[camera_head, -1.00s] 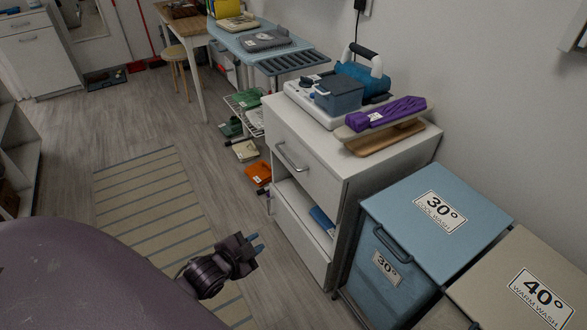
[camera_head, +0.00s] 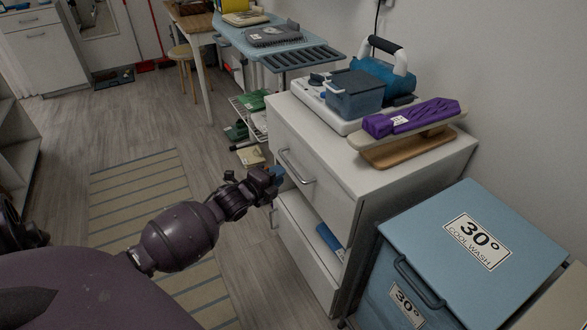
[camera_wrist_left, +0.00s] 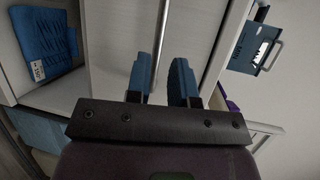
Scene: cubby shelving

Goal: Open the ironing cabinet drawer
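The ironing cabinet (camera_head: 405,173) is white and stands right of centre in the head view. Its top drawer (camera_head: 328,192) looks closed and has a metal bar handle (camera_head: 298,167). My left gripper (camera_head: 277,176) is in front of the drawer, close to the handle. In the left wrist view, the left gripper's blue fingers (camera_wrist_left: 162,82) are apart, and the handle bar (camera_wrist_left: 162,40) runs up between them. I cannot tell whether either finger touches the bar. My right gripper is not in view.
A purple folded cloth (camera_head: 412,118) on a small board, a blue bin (camera_head: 354,95) and an iron (camera_head: 388,72) sit on the cabinet. A blue hamper (camera_head: 470,235) stands right. A blue item (camera_head: 330,240) lies in the open shelf. Striped rug (camera_head: 140,190) and clear floor lie left.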

